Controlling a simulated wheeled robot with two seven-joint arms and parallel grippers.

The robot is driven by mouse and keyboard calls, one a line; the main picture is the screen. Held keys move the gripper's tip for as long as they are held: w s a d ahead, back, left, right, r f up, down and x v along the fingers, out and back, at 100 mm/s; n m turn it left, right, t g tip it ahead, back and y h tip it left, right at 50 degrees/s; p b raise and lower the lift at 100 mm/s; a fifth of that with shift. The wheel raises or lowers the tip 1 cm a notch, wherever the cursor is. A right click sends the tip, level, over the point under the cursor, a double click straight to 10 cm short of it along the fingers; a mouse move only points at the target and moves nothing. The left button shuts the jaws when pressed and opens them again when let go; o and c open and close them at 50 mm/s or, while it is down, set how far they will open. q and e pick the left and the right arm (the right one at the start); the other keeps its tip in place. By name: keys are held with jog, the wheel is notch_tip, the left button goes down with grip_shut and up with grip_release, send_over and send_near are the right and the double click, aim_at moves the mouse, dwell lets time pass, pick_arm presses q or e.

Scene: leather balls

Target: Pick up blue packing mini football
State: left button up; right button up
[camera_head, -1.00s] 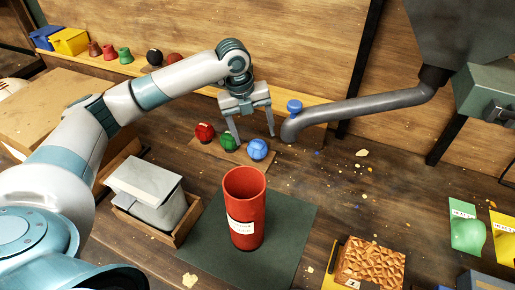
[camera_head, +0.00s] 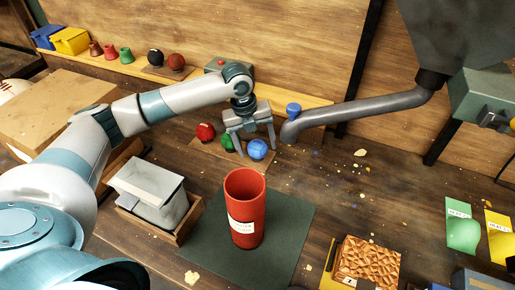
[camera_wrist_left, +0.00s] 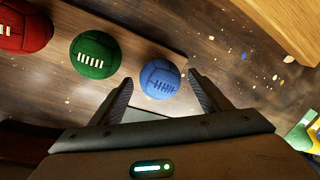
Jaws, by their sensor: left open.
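The blue mini football (camera_head: 257,149) sits at the right end of a small wooden board, right of a green ball (camera_head: 227,142) and a red ball (camera_head: 205,132). My left gripper (camera_head: 256,154) is open, pointing down, with its fingers around the blue ball's place in the head view. My right gripper is not in view.
A red cylinder (camera_head: 245,215) stands on a dark green mat (camera_head: 285,225) in front of the balls. A wooden box (camera_head: 180,230) holds a grey item at left.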

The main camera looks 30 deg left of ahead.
aim_at(256, 142)
pick_arm(q)
jog(key=c, duration=1.2)
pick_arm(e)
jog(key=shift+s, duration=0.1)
